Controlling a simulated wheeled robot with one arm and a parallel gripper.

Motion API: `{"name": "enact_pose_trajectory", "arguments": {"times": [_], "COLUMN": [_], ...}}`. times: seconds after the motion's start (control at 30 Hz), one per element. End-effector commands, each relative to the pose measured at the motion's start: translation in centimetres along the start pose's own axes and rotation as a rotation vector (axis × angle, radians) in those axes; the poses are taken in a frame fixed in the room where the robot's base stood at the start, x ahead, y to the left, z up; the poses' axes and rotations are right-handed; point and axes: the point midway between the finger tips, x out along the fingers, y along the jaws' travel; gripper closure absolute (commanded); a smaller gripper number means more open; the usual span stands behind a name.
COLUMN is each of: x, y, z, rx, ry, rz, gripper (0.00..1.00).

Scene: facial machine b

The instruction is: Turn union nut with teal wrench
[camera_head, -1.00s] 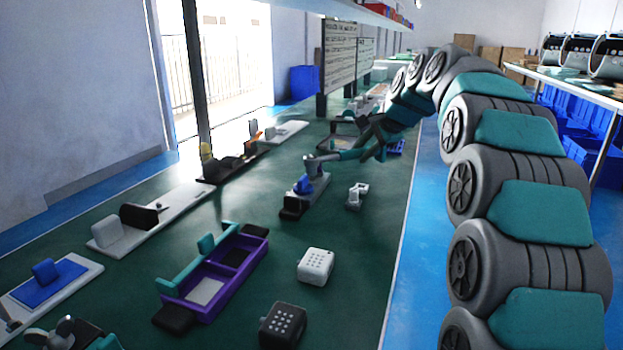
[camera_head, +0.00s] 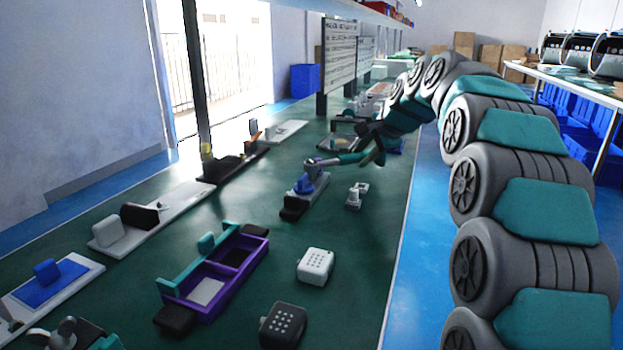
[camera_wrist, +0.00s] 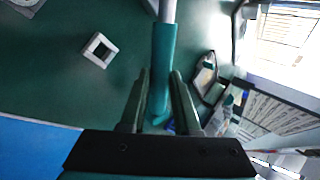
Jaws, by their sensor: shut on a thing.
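The teal wrench has a teal handle (camera_head: 350,158) and a grey head (camera_head: 314,163). Its head is at the top of a small fixture (camera_head: 295,206) with a white base, a black front block and a blue part (camera_head: 307,186). I cannot tell whether the head is around the union nut, because the nut is not clearly visible. My gripper (camera_head: 372,152) is shut on the handle, to the right of the fixture. In the wrist view the handle (camera_wrist: 163,65) lies between my two fingers (camera_wrist: 160,82), its grey shaft (camera_wrist: 168,10) running out of the top edge.
A small white-grey fixture (camera_head: 356,196) stands just right of the wrench fixture. A purple-and-teal tray (camera_head: 208,310), a white block (camera_head: 316,266) and a dark block (camera_head: 283,326) are nearer. Green surface between them is clear.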

Motion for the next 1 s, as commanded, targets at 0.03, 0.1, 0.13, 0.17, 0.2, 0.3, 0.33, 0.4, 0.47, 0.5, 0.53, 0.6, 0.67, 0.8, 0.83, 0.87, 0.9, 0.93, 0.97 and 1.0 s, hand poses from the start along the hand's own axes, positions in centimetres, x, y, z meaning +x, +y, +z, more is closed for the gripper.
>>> {"name": "enact_pose_trajectory", "arguments": {"times": [0.03, 0.1, 0.13, 0.17, 0.2, 0.3, 0.33, 0.4, 0.47, 0.5, 0.53, 0.6, 0.67, 0.8, 0.83, 0.87, 0.9, 0.93, 0.97, 1.0], "x": [0.0, -0.1, -0.1, -0.2, -0.3, -0.8, -1.0, -1.3, -1.6, -1.7, -1.7, -1.8, -1.8, -1.8, -1.8, -1.8, -1.8, -1.9, -2.0, -2.1], "y": [-0.1, -0.1, 0.0, 0.0, 0.1, 0.4, 0.6, 1.0, 1.4, 1.6, 1.8, 2.1, 2.2, 2.1, 2.1, 2.1, 2.1, 2.1, 2.2, 2.3], "z": [0.0, 0.0, 0.0, 0.1, 0.1, 0.3, 0.3, 0.4, 0.5, 0.5, 0.6, 0.6, 0.6, 0.6, 0.6, 0.6, 0.6, 0.6, 0.7, 0.8], "rx": [0.000, 0.001, 0.002, 0.005, 0.013, 0.046, 0.057, 0.084, 0.111, 0.126, 0.136, 0.154, 0.161, 0.163, 0.162, 0.162, 0.163, 0.165, 0.169, 0.178], "ry": [0.000, 0.001, 0.002, 0.005, 0.011, 0.042, 0.053, 0.078, 0.106, 0.120, 0.128, 0.140, 0.146, 0.147, 0.147, 0.147, 0.147, 0.150, 0.155, 0.167], "rz": [-0.001, -0.001, -0.001, 0.000, 0.001, 0.001, 0.002, 0.000, -0.003, -0.003, -0.002, -0.002, -0.003, -0.004, -0.004, -0.004, -0.004, -0.005, -0.005, -0.005], "gripper": [1.00, 1.00, 1.00, 1.00, 1.00, 1.00, 1.00, 1.00, 1.00, 1.00, 1.00, 1.00, 1.00, 1.00, 1.00, 1.00, 1.00, 1.00, 1.00, 1.00]}}
